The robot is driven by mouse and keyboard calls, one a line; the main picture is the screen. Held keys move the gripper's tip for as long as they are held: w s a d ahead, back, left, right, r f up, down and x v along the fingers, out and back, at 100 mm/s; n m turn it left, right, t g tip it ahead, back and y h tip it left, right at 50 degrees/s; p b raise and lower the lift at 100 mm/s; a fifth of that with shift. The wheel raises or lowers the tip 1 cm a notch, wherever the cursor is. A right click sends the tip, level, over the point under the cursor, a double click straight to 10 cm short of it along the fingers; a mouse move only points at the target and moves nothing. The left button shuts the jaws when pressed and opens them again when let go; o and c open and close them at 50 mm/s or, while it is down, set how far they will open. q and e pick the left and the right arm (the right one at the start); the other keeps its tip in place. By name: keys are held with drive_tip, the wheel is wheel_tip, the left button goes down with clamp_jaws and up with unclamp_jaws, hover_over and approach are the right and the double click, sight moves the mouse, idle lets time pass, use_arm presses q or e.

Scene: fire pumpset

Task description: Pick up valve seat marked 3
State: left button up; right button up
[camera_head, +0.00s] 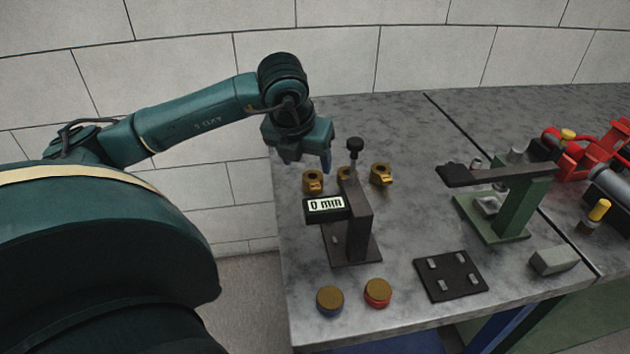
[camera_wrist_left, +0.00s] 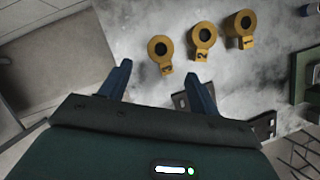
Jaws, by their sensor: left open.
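Three brass-coloured ring-shaped valve seats with tabs stand in a row on the grey table. In the left wrist view, the leftmost valve seat (camera_wrist_left: 160,48) has a tab that appears to read 3. Beside it are the valve seat marked 2 (camera_wrist_left: 203,37) and another valve seat (camera_wrist_left: 240,27).
Two round brass-topped caps (camera_head: 330,299) (camera_head: 377,291), a dark plate (camera_head: 451,276), a green fixture (camera_head: 511,210) and a grey block (camera_head: 554,261) lie nearer or right.

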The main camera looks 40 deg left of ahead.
sight(311, 177)
use_arm(q)
drive_tip(key=x, duration=0.7)
drive_tip(key=shift+w+f+p, duration=0.15)
drive_tip(key=shift+p, duration=0.15)
drive_tip(key=shift+c, duration=0.2)
drive_tip(key=c, duration=1.2)
